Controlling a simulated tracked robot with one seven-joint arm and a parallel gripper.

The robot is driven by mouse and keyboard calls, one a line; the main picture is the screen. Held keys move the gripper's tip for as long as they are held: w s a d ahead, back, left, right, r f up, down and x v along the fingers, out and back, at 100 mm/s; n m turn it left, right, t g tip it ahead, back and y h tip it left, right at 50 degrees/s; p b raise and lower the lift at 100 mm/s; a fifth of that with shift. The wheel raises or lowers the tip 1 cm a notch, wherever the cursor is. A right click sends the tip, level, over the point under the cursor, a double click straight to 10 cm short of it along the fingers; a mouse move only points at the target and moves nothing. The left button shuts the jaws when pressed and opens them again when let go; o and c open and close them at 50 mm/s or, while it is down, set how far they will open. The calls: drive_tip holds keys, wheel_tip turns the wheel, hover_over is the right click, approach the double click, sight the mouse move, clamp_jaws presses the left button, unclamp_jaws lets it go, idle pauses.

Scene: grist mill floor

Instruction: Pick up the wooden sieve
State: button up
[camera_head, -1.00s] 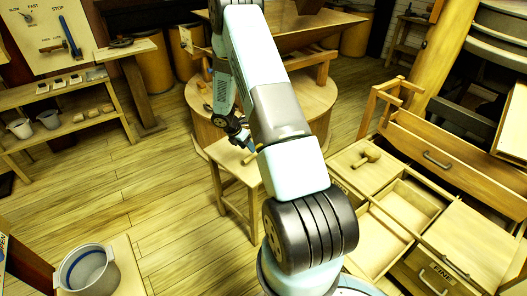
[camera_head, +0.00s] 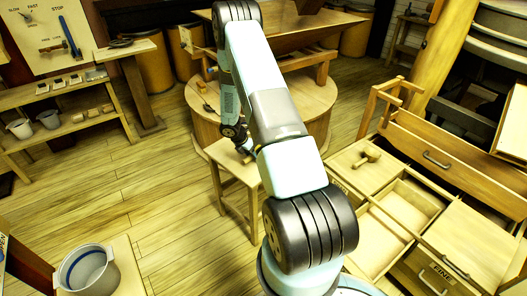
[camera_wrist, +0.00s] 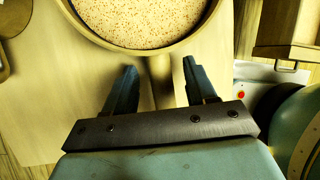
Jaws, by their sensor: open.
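In the wrist view, a round wooden sieve (camera_wrist: 208,14) with a pale speckled face fills the top, cut off by the frame edge. Its short handle (camera_wrist: 161,78) points down toward my gripper. My gripper (camera_wrist: 160,67) is open, with one dark blue finger on each side of the handle and a gap on both sides. The sieve is over a light wooden top (camera_wrist: 45,100). In the head view, my arm hides most of the gripper and the sieve, near the small wooden stool (camera_head: 222,157).
A round wooden platform (camera_head: 318,100) stands behind the stool. At right is a compartmented wooden chest (camera_head: 362,225) with a mallet (camera_head: 367,157) on it. A shelf (camera_head: 95,118) with pots is at left, and a bucket (camera_head: 88,272) front left. The floor between is clear.

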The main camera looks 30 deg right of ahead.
drive_tip(key=shift+c, duration=0.3)
clamp_jaws()
drive_tip(key=shift+r, duration=0.1)
drive_tip(key=shift+r, duration=0.45)
wheel_tip(320, 180, up, 2)
drive_tip(key=shift+r, duration=0.1)
drive_tip(key=s+a+r, duration=0.2)
drive_tip(key=s+r, duration=0.7)
drive_tip(key=s, duration=0.5)
drive_tip(key=shift+a+r, duration=0.15)
drive_tip(key=shift+r, duration=0.25)
